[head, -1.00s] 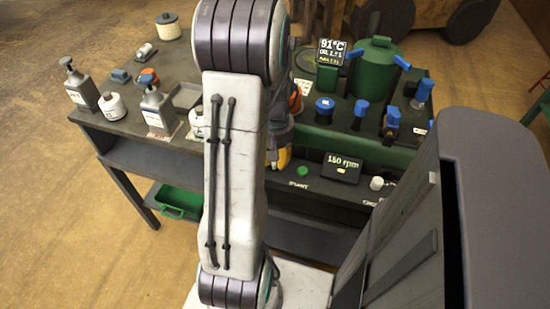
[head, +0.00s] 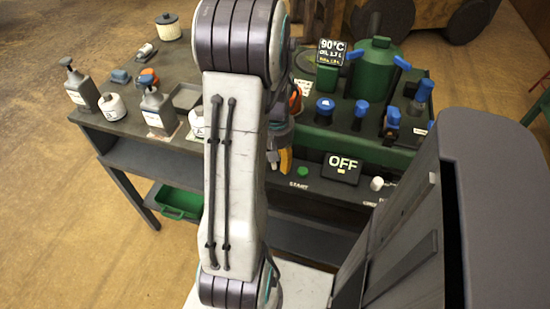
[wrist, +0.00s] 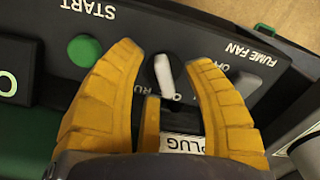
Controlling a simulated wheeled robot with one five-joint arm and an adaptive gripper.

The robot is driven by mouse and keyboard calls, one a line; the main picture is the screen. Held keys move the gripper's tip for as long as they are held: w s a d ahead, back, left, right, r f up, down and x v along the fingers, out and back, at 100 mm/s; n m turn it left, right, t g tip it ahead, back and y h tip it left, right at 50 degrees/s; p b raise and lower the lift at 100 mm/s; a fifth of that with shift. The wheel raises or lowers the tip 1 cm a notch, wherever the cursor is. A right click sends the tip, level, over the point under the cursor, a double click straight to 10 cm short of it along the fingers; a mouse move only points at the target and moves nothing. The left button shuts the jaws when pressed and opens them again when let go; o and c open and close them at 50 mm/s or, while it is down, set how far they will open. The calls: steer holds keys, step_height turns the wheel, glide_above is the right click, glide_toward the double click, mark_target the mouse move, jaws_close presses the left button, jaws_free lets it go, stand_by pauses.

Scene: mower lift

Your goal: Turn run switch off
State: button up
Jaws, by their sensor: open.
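The run switch (wrist: 165,78) is a white lever on a dark round base, in the wrist view. Its label beside it is partly covered, with the letters "RU" showing. My gripper (wrist: 166,58) has yellow fingers, open, with the lever between their tips. I cannot tell whether a finger touches it. In the head view a yellow finger of my gripper (head: 286,160) shows beside my arm, which hides the switch. The speed display (head: 343,167) reads OFF.
A green start button (wrist: 85,50) sits left of the fingers. A PLUG label (wrist: 183,144) lies under them, and the fume fan label (wrist: 251,46) is at right. Blue-capped parts and a green pot (head: 375,72) stand behind the panel. Bottles (head: 80,88) stand at left.

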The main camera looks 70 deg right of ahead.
steer(key=shift+r, duration=0.1)
step_height(320, 180, up, 12)
stand_by(0.6)
steer(key=shift+w, duration=0.1)
stand_by(0.6)
steer(key=w+a+r+n, duration=0.2)
steer(key=w+a+n, duration=0.4)
steer(key=w+a, duration=0.85)
steer(key=s+a+f+n+t, duration=0.1)
steer(key=a+n, duration=0.2)
steer(key=a, duration=0.6)
steer(key=a+f+n+t, duration=0.1)
steer(key=a+n+t, duration=0.15)
steer(key=a, duration=0.75)
step_height(320, 180, up, 14)
steer(key=p, duration=1.2)
steer(key=shift+s+d, duration=0.15)
steer(key=shift+d, duration=0.15)
